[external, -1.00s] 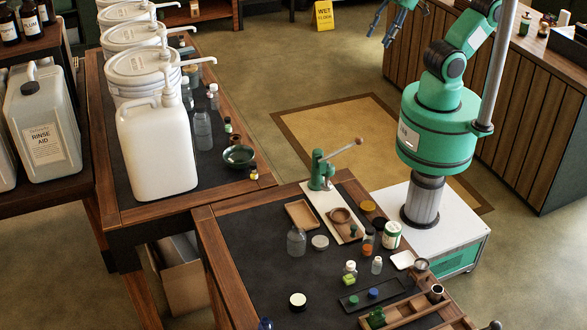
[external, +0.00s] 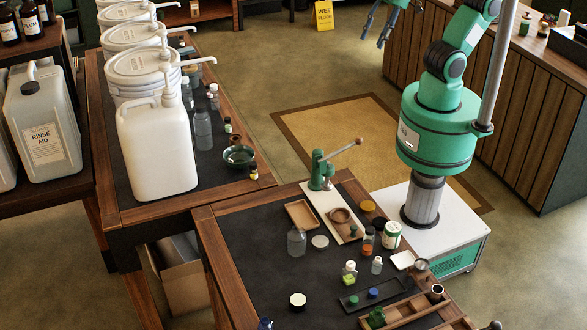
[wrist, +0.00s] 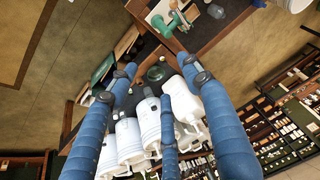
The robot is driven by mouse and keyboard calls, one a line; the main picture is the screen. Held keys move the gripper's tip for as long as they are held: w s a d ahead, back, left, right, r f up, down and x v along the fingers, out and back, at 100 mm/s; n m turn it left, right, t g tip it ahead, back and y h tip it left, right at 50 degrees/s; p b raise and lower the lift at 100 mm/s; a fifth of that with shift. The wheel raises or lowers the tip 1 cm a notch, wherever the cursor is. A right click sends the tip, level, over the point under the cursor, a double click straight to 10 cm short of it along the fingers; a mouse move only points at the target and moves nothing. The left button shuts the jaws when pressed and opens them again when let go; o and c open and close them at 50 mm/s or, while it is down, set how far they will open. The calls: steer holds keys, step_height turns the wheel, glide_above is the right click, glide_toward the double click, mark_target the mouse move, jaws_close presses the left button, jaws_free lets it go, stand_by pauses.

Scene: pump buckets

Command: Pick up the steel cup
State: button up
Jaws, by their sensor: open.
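A small metallic cup with a dark inside (external: 437,292) stands in the wooden compartment tray at the lower right of the near table in the external view. Another small round greyish, metal-looking vessel (external: 421,265) is just behind it; I cannot tell for certain which is the steel cup. My gripper (external: 376,32) is at the top of the external view, high and far from both, open and empty. In the wrist view its blue fingers (wrist: 158,70) are spread, with white pump containers beyond them. I cannot make out a steel cup in the wrist view.
The near table carries a green lever press (external: 318,170), a clear jar (external: 297,241), small bottles and a dark tray (external: 352,301). Large white pump buckets (external: 143,75) and a white jug (external: 155,150) crowd the left table. Open floor lies between left table and my base.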

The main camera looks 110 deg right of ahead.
steer(key=w+a+f+m+g+y, duration=0.1)
steer(key=w+a+g, duration=0.1)
steer(key=w+a, duration=1.15)
steer(key=w+a+f+m+g, duration=0.1)
steer(key=w+a+f, duration=0.25)
steer(key=a, duration=0.55)
steer(key=w+a+f+g, duration=0.1)
steer(key=w+a+f, duration=0.25)
steer(key=a, duration=0.55)
steer(key=s+a+f+m+g, duration=0.1)
steer(key=s+a+f, duration=0.2)
steer(key=a+f, duration=1)
steer(key=s+a+f+m+g+h, duration=0.1)
steer(key=s+a+f, duration=0.2)
steer(key=a+f, duration=1)
steer(key=a, duration=0.6)
steer(key=shift+s+a+f+g+b, duration=0.25)
steer(key=shift+s+a+g+b, duration=0.05)
steer(key=shift+s+g+b, duration=0.1)
steer(key=b, duration=0.2)
glide_above(440, 299)
steer(key=s+d, duration=0.1)
step_height(440, 299, down, 8)
steer(key=shift+d+f, duration=0.15)
steer(key=shift+f, duration=0.05)
